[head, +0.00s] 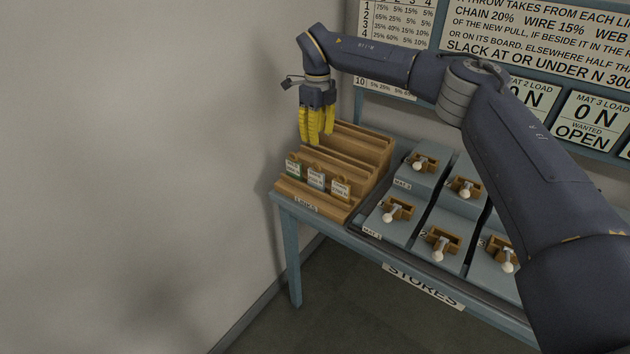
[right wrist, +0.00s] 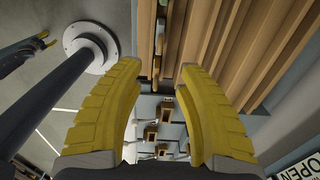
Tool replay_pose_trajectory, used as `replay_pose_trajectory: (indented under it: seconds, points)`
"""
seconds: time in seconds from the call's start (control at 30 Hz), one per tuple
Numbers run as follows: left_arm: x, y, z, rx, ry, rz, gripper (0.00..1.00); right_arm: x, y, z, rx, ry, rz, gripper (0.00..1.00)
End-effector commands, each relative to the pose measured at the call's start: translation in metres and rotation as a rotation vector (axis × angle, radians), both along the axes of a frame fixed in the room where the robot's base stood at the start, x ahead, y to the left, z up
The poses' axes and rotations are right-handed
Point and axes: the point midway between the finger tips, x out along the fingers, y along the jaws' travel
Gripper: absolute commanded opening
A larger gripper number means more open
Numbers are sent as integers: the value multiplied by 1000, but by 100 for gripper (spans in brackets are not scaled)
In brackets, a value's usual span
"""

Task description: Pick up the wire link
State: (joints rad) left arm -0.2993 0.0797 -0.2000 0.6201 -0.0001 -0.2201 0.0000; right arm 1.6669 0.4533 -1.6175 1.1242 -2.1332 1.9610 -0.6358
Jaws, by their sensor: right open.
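Three small tagged links stand in a row in the front slot of the wooden rack (head: 360,140) in the head view: a left one (head: 293,168), a middle one (head: 316,179) and a right one (head: 340,189). Their tags are too small to read, so I cannot tell which is the wire link. My right gripper (head: 316,140) is open and empty, fingers down, above the rack's left side and behind the links. In the right wrist view its yellow fingers (right wrist: 160,75) are apart.
The rack sits at the left end of the stores table (head: 420,283), near the bare wall. Grey mats (head: 378,226) with wooden blocks and white-knobbed levers stand to its right. Sign boards (head: 395,30) hang behind. My right arm spans above the table.

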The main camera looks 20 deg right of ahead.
Motion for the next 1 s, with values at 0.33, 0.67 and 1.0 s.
replay_pose_trajectory:
  seconds: [0.33, 0.67, 1.0]
  points:
    - [0, 0, 0, 0, 0, 0, 44, 0, 0, -65, 2, 3, -1, 36]
    - [0, 0, 0, 0, 0, 0, 44, 0, 1, -96, 2, -1, -1, 36]
    - [0, 0, 0, 0, 0, 0, 44, 1, 2, -123, 3, 3, -2, 36]
